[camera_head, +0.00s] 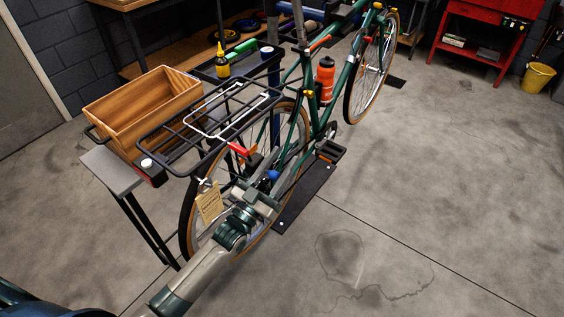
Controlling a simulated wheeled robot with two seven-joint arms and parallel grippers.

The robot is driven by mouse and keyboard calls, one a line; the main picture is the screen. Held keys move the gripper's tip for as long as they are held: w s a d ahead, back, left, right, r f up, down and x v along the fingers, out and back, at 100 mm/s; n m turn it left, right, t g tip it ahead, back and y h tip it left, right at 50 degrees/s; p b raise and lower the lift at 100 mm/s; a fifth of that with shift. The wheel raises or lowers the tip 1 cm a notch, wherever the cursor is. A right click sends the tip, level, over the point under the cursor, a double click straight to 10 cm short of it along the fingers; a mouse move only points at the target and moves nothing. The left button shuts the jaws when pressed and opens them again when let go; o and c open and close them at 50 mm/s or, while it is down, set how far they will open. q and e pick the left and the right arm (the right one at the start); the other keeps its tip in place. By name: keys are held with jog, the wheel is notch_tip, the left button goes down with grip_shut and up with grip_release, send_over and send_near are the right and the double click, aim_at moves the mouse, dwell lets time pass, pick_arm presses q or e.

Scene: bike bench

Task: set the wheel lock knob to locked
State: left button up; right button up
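A green bicycle stands over a dark floor plate, with its rear wheel (187,226) toward me. A small blue knob-like part (273,175) shows beside the rear wheel, just beyond my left gripper. A red lever-like part (238,149) sits higher, under the rack. I cannot tell for sure which of them is the wheel lock knob, nor its setting. My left gripper (266,188) is at the right side of the rear wheel, close to the blue part. Its fingers are small and partly hidden, so contact and opening are unclear. My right gripper is not in view.
A black rear rack (181,126) overhangs the wheel, and a paper tag (210,203) hangs below it. A wooden crate (119,104) is left of the rack, by a grey-topped stand (112,171). An orange bottle (325,80) is on the frame.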

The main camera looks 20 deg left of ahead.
pick_arm(q)
jog(key=shift+s, duration=0.1)
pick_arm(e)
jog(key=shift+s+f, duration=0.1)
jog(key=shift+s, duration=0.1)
pick_arm(q)
jog(key=b+v, duration=0.4)
jog(key=v, duration=1.3)
jog(key=shift+f, duration=0.2)
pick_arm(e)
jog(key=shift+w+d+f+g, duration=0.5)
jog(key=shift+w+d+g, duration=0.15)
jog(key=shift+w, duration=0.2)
pick_arm(q)
jog(key=shift+a, duration=0.1)
